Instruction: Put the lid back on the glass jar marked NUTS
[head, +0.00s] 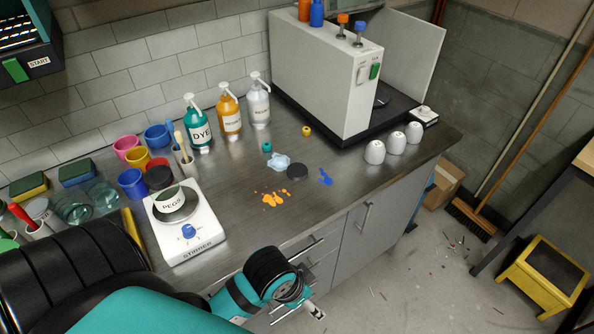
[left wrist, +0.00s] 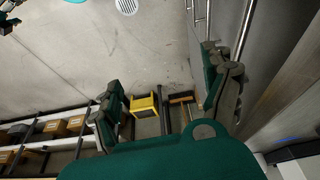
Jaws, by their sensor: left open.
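Clear glass jars (head: 73,208) stand at the left of the bench, partly hidden by my arm. I cannot read NUTS on any jar. My left gripper (left wrist: 162,78) is open and empty in the left wrist view, its fingers spread over the floor, away from the lid. In the head view my left arm ends low in front of the drawers. My right gripper is not in view.
Drawer handles stick out in front. A yellow stool (head: 543,277) stands on the floor.

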